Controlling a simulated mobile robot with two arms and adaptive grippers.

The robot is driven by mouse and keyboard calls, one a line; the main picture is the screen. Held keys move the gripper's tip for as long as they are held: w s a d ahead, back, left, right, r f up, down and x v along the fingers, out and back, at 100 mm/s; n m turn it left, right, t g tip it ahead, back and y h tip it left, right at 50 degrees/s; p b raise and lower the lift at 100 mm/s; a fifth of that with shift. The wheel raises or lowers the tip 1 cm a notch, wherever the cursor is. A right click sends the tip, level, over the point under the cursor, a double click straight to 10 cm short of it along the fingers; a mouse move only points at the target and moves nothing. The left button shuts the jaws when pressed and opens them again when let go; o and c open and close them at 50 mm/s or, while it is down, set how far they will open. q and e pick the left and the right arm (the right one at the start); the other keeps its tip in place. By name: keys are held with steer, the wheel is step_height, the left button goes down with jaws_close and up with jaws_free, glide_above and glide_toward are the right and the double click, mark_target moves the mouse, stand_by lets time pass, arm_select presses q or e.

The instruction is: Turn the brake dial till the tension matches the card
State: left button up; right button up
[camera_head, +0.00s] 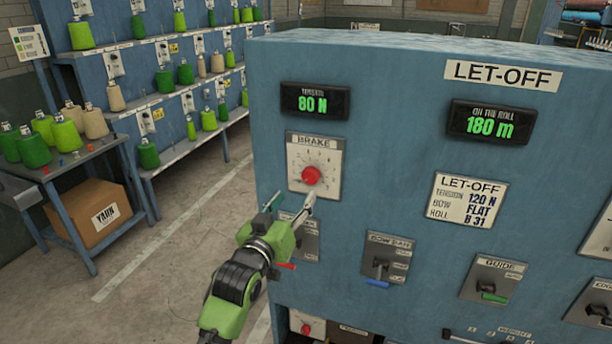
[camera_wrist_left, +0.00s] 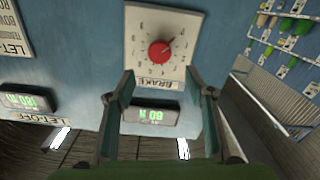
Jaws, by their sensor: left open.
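The brake dial (camera_head: 311,175) is a red knob on a white numbered plate marked BRAKE (camera_head: 314,152), on the blue LET-OFF cabinet. It also shows in the left wrist view as a red knob (camera_wrist_left: 159,53), with that picture upside down. The tension display (camera_head: 314,101) reads 80 N in green. The card (camera_head: 467,199) reads LET-OFF, tension 120 N, bow flat, roll B 31. My left gripper (camera_head: 292,201) is open and empty, just in front of and below the dial. In the wrist view the dial shows beyond its parted fingers, apparently untouched. My right gripper is not in view.
A second display (camera_head: 492,122) reads 180 m. Levers sit below the dial: a blue-handled one (camera_head: 379,270) and a green-handled GUIDE one (camera_head: 493,283). At left stand a table with yarn cones, a YARN box (camera_head: 101,214) and blue shelving. The floor between is clear.

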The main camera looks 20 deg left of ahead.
mark_target(309, 178)
arm_select(q)
steer(key=w, duration=0.4)
steer(key=w+p, duration=0.1)
steer(key=w, duration=0.3)
steer(key=w+p, duration=0.1)
steer(key=w, duration=0.3)
steer(key=shift+d, duration=0.25)
steer(key=shift+c, duration=0.3)
steer(key=c, duration=1)
